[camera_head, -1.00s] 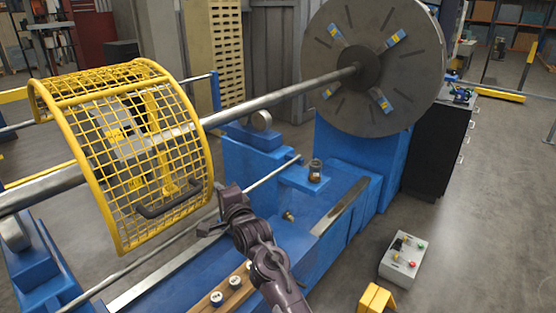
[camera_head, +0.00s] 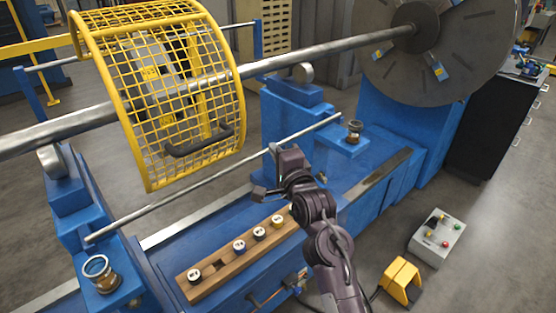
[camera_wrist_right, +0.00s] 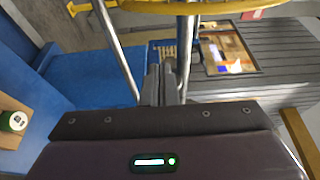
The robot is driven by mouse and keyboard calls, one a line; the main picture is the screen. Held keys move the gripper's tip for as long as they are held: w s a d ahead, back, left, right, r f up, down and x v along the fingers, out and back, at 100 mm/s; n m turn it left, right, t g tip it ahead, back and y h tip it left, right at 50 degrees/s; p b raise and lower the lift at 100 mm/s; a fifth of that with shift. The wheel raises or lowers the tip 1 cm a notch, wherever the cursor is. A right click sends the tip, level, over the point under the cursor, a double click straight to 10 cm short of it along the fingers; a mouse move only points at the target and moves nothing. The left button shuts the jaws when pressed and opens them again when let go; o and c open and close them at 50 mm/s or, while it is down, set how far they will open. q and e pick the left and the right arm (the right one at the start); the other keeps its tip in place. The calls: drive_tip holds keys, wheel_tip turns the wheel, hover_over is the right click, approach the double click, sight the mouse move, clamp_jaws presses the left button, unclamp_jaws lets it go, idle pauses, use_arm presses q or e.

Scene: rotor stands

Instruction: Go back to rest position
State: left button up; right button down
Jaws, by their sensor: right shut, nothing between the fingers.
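My right gripper (camera_head: 260,191) is in the middle of the head view, over the blue machine bed (camera_head: 350,205). It is shut and empty; its closed fingers show at the centre of the wrist view (camera_wrist_right: 164,82). A yellow mesh guard (camera_head: 165,90) with a dark handle (camera_head: 200,141) sits around the long steel shaft (camera_head: 310,58), up and left of the gripper, apart from it in the picture. My left gripper is in no view.
A wooden block (camera_head: 208,283) with several small capped pots lies on the bed near my right arm. A thin rod (camera_head: 205,192) runs behind the gripper. A control box (camera_head: 437,237) and a yellow pedal (camera_head: 400,280) stand on the floor to the right.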

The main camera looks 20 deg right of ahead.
drive_tip(key=s+f+n+g, duration=0.7)
drive_tip(key=s+f+n, duration=0.3)
drive_tip(key=s, duration=0.5)
drive_tip(key=s+f+n+g, duration=0.7)
drive_tip(key=s+f+n, duration=0.25)
drive_tip(key=s, duration=0.55)
drive_tip(key=s+f+g+b, duration=0.1)
drive_tip(key=s+f, duration=0.1)
drive_tip(key=f, duration=1.5)
drive_tip(key=s+f+g, duration=0.1)
drive_tip(key=s+f, duration=0.1)
drive_tip(key=f, duration=1.5)
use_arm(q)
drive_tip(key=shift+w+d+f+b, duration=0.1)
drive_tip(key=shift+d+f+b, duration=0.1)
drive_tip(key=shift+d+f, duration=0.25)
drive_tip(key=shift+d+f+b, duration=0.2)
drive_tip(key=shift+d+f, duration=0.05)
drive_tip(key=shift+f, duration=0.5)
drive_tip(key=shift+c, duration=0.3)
use_arm(e)
drive_tip(key=s+d+f, duration=0.2)
drive_tip(key=s+f, duration=0.6)
drive_tip(key=s, duration=0.1)
drive_tip(key=s+d+f+g+h, duration=0.1)
drive_tip(key=s+f, duration=0.8)
drive_tip(key=shift+d, duration=0.4)
